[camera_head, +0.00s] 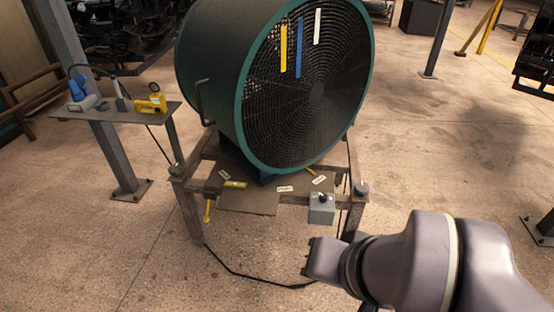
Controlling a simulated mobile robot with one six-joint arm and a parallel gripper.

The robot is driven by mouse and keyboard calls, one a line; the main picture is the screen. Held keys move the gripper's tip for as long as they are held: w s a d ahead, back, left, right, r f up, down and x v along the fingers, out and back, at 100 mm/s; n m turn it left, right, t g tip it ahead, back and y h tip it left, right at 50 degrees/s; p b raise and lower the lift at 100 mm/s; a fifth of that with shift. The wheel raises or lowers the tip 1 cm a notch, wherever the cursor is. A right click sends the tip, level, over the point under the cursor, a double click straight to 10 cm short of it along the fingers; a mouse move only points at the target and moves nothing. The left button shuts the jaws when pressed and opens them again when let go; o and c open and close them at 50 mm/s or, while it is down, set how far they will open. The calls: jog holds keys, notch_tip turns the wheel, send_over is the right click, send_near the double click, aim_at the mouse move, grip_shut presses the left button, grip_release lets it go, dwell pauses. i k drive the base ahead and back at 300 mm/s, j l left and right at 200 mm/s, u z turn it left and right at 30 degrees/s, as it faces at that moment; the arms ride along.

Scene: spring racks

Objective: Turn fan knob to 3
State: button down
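A big green drum fan (250,90) with a dark round grille stands on a metal stand in the middle of the view. A small grey control box (321,212) is mounted at the stand's front right. A small dark knob (322,197) sits on top of the box; its pointer and number marks are too small to read. My gripper (306,257) is in front of and below the box, apart from it, pointing left. Its fingers are small and dark here, so I cannot tell their opening. Nothing shows held in it.
Yellow, blue and white strips hang on the grille. A grey round cap (361,188) tops the stand's right corner. Paper labels and a yellow level (235,184) lie on the stand. A side table (120,116) with tools stands left. A black cable (250,277) runs across the floor.

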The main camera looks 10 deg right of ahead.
aim_at(323, 197)
jog(key=i+l+u, duration=0.4)
jog(key=l, duration=0.2)
jog(key=i+l+u, duration=0.2)
jog(key=l+u, duration=0.2)
jog(key=l, duration=0.25)
jog(key=i+l+u, duration=0.25)
jog(key=l, duration=0.15)
jog(key=l+u, duration=0.2)
jog(key=l, duration=0.15)
